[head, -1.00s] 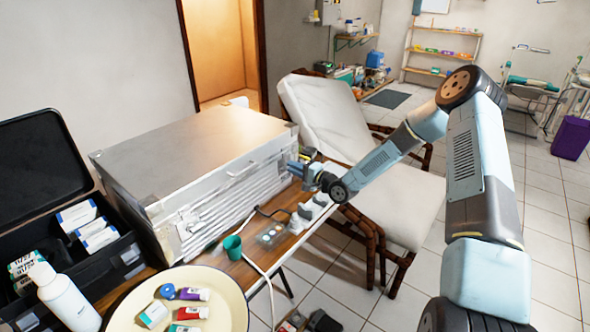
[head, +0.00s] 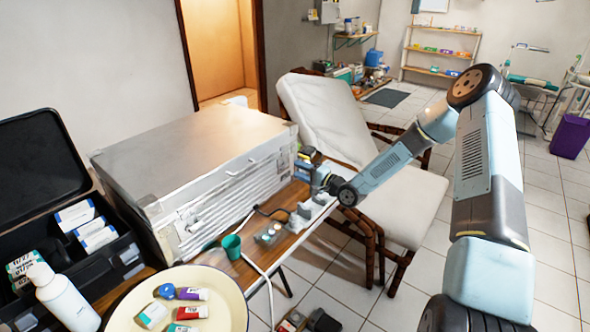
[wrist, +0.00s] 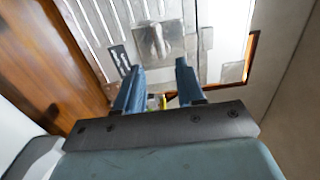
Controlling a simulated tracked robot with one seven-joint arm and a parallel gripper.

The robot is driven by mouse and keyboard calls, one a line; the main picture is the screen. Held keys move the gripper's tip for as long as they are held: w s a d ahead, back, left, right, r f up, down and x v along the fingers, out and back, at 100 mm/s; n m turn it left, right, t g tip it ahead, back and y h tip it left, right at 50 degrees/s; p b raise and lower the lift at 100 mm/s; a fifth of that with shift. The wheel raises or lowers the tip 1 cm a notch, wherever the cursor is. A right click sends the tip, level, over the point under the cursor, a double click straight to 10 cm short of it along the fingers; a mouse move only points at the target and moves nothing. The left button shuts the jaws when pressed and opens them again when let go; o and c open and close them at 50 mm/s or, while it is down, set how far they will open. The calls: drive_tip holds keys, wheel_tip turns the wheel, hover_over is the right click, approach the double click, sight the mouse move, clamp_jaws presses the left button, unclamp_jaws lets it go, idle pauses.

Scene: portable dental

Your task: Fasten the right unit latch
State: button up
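The unit is a large silver metal case (head: 190,150) with a ribbed front, standing on the wooden table. My gripper (head: 306,163) is at the right end of its front, and the arm reaches in from the right. In the wrist view both blue fingers of my gripper (wrist: 158,74) are apart with nothing held between them. A grey metal latch plate (wrist: 158,42) with a raised middle piece lies ahead of the fingertips, apart from them. I cannot tell whether this latch is fastened. In the head view my gripper hides that area.
A green cup (head: 232,247), a grey holder (head: 302,217) and a cable are on the table (head: 290,245) below the case. A cream tray (head: 232,290) with small tubes is at front left. A white reclining chair (head: 385,195) stands close behind my arm.

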drive_tip(key=v, duration=1)
drive_tip(key=shift+s+d, duration=0.1)
drive_tip(key=shift+d, duration=0.05)
drive_tip(key=n+h, duration=0.1)
drive_tip(key=d+n+g+h, duration=0.1)
drive_tip(key=shift+w+r+h, duration=0.2)
drive_tip(key=shift+r+h, duration=0.1)
drive_tip(key=shift+r, duration=0.05)
drive_tip(key=s+d+r+n+g+h, duration=0.1)
drive_tip(key=s+d+r+n+h, duration=0.2)
drive_tip(key=r, duration=0.4)
drive_tip(key=s+d+r+h, duration=0.4)
drive_tip(key=d+r+h, duration=0.1)
drive_tip(key=r, duration=0.2)
drive_tip(key=s+d+r+n+g+h, duration=0.1)
drive_tip(key=s+d+r+n+h, duration=0.1)
drive_tip(key=s+d+r+h, duration=0.3)
drive_tip(key=s+r, duration=0.4)
drive_tip(key=s, duration=0.4)
drive_tip(key=s+r+g+y, duration=0.1)
drive_tip(key=s+r, duration=0.3)
drive_tip(key=s, duration=0.5)
drive_tip(key=s+a+r+g, duration=0.1)
drive_tip(key=s+r, duration=0.4)
drive_tip(key=s, duration=0.3)
drive_tip(key=shift+s+n, duration=0.25)
drive_tip(key=shift+n, duration=0.15)
